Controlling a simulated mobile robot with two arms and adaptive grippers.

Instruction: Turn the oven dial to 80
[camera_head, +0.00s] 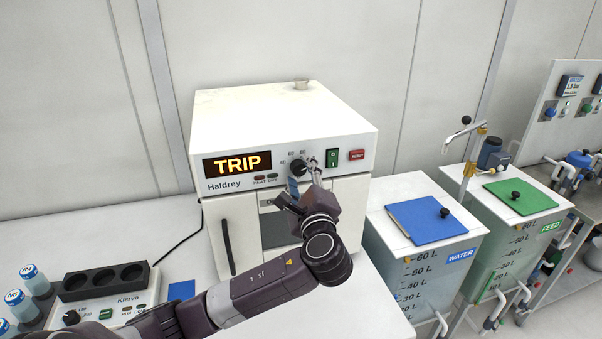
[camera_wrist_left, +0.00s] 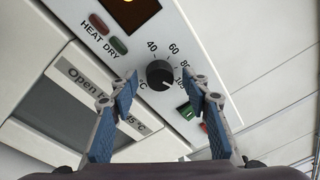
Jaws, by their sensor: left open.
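The white oven (camera_head: 225,115) stands on the bench, its display (camera_head: 237,164) reading TRIP. Its round black dial (camera_head: 298,167) is on the front panel right of the display, partly behind my left gripper. In the left wrist view the dial (camera_wrist_left: 160,74) shows whole, with marks 40, 60, 80 and a higher one around it. I cannot read clearly where its pointer stands. My left gripper (camera_head: 303,182) is open in front of the panel. In the wrist view its blue-padded fingers (camera_wrist_left: 162,84) are on either side of the dial, apart from it. My right gripper is not in view.
A green switch (camera_head: 332,158) and a red button (camera_head: 356,155) are right of the dial. The oven door handle (camera_head: 229,247) is below left. WATER (camera_head: 430,220) and FEED (camera_head: 520,197) tanks stand at the right. A black-topped Klervo unit (camera_head: 104,280) and bottles (camera_head: 30,275) are at the left.

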